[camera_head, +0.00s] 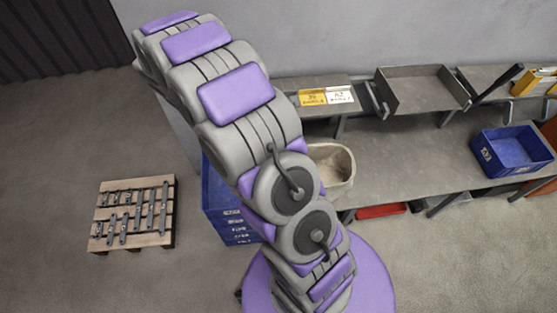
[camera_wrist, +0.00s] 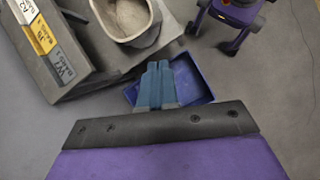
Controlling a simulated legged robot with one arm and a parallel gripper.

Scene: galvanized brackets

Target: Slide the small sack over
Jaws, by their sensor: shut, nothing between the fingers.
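The small sack (camera_head: 345,163) is pale beige with an open top. In the head view it stands at the left end of the grey bench, and my arm partly covers its left side. In the wrist view the sack (camera_wrist: 125,45) is at the top, cut off by the frame edge, with its open mouth facing me. My gripper (camera_wrist: 157,66) shows in the wrist view with its blue-grey fingers together and nothing between them. In that picture it is below and right of the sack, apart from it. I do not see the gripper in the head view.
Blue crates (camera_head: 218,205) stand on the floor at the bench's left end; one (camera_wrist: 195,85) shows behind my fingers. A metal tray (camera_head: 420,90) sits on the raised shelf, and a blue bin (camera_head: 512,152) sits on the bench (camera_head: 400,160). A pallet with brackets (camera_head: 133,213) lies at left.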

